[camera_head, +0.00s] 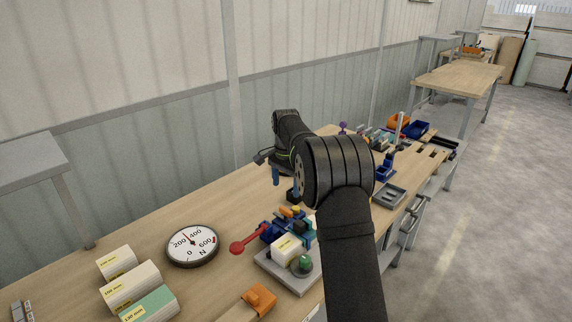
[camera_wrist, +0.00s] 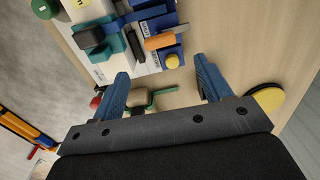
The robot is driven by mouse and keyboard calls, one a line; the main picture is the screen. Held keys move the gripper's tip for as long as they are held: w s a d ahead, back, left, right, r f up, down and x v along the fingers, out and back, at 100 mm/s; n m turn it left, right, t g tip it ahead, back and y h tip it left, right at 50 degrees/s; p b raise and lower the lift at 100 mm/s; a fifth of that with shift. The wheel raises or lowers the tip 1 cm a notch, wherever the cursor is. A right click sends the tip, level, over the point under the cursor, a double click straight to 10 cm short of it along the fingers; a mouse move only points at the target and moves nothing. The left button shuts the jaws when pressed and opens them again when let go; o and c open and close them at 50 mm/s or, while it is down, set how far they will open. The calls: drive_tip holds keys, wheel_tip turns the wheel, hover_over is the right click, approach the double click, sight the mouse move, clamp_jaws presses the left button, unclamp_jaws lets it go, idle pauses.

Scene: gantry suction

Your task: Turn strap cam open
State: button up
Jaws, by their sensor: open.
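An orange lever (camera_wrist: 160,41) lies on a blue block in the wrist view, beside a yellow knob (camera_wrist: 172,61); I cannot tell for sure which part is the strap cam. My gripper (camera_wrist: 163,85) is open, its blue fingers apart with nothing held. The orange lever and yellow knob are ahead of the gap. A green part with a tan block (camera_wrist: 146,99) shows near the left finger. In the head view, my arm hides part of the fixture.
A round dial gauge (camera_head: 192,245) and labelled blocks (camera_head: 130,286) lie left of the fixture. An orange-topped block (camera_head: 260,298) is in front. A grey tray (camera_head: 390,195) and blue bins (camera_head: 416,129) stand farther along the bench. Bare wood lies behind the gauge.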

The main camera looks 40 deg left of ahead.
wheel_tip(320, 180, up, 8)
hover_over(286, 209)
drive_tip(key=shift+f, duration=0.1)
idle(0.6)
wheel_tip(286, 209, down, 17)
drive_tip(key=shift+f, duration=0.15)
idle(0.5)
drive_tip(key=shift+f, duration=0.25)
drive_tip(key=shift+r+n, duration=0.25)
drive_tip(key=shift+n, duration=0.55)
drive_tip(key=n, duration=1)
drive_tip(key=shift+n, duration=2.2)
